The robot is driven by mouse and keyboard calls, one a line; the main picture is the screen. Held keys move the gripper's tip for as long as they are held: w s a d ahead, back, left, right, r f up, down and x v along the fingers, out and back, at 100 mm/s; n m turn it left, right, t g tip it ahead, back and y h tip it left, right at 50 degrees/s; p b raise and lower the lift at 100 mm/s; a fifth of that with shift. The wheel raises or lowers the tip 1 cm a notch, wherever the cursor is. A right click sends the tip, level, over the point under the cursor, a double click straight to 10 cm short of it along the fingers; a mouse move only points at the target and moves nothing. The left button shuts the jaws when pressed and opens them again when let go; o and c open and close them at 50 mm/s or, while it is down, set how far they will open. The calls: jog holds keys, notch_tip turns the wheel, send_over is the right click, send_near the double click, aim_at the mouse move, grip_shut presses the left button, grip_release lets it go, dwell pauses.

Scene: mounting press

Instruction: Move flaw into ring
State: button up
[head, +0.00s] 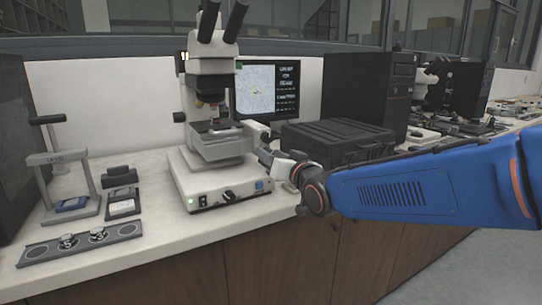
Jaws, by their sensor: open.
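The microscope (213,75) stands on the bench, with a specimen stage (222,145) under its lenses. The monitor (268,91) behind it shows a pale speckled picture with a small yellowish mark (256,92) near the middle. I cannot tell the flaw from the ring at this size. A pale knob-like part (256,131) sticks out at the right of the stage. My gripper (266,156) is open, just below that part and close to the right side of the stage. Whether it touches anything is hidden, and its fingertips are small and partly unclear.
The microscope's white base (222,186) has a green light and controls in front. A black case (338,141) lies behind my arm. A hand press (65,175) and a grey strip with numbered round pieces (80,244) are at left. Bench front is clear.

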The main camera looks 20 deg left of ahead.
jog(key=v, duration=1.7)
dwell(1.1)
